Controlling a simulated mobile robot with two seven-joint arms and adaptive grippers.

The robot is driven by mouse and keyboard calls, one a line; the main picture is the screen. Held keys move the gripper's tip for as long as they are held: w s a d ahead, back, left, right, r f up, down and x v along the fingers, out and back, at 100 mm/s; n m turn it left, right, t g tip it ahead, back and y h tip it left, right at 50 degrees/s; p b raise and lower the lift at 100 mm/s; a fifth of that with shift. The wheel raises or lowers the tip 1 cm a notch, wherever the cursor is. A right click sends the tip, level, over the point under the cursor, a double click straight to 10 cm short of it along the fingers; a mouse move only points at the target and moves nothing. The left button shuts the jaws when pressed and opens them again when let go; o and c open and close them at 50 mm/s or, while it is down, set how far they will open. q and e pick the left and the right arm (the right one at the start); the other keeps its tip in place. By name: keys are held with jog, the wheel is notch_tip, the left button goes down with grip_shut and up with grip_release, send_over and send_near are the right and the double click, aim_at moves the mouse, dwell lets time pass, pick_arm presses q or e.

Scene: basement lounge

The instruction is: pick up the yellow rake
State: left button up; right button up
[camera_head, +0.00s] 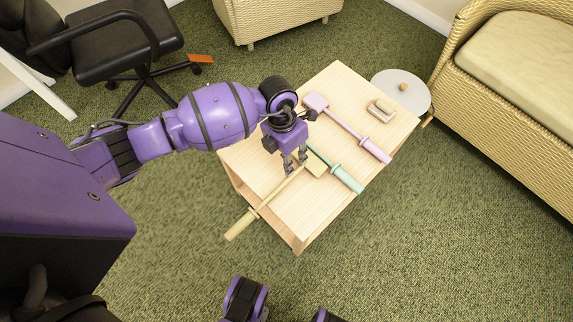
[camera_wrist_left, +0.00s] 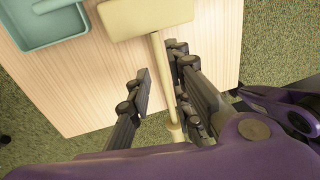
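The yellow rake (camera_head: 262,207) lies across the near part of the light wooden table (camera_head: 290,222), its handle sticking out past the table's left edge. Its flat head (camera_head: 313,164) is on the tabletop, partly behind my left gripper. My left gripper (camera_head: 296,168) points down over the shaft, close to the head. In the left wrist view, the fingers (camera_wrist_left: 160,65) stand apart on either side of the yellow shaft (camera_wrist_left: 158,52), the right one nearer to it. A gap shows between the left finger and the shaft.
A teal tool (camera_head: 345,178) lies beside the rake's head; its scoop shows in the left wrist view (camera_wrist_left: 48,33). A pink shovel (camera_head: 345,127) and a small beige block (camera_head: 381,111) lie farther back. A wicker sofa (camera_head: 510,85) and round white table (camera_head: 412,88) stand right.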

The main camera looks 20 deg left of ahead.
aim_at(315, 166)
pick_arm(q)
jog(key=f, duration=0.2)
jog(key=f+b, duration=0.1)
jog(key=f, duration=0.1)
jog(key=d+f, duration=0.1)
jog(key=f, duration=0.1)
jog(key=shift+s+f+b, duration=0.15)
jog(key=shift+f+b, duration=0.05)
jog(key=shift+b, duration=0.1)
jog(key=shift+c, duration=0.4)
jog(key=shift+r, duration=0.1)
grip_shut()
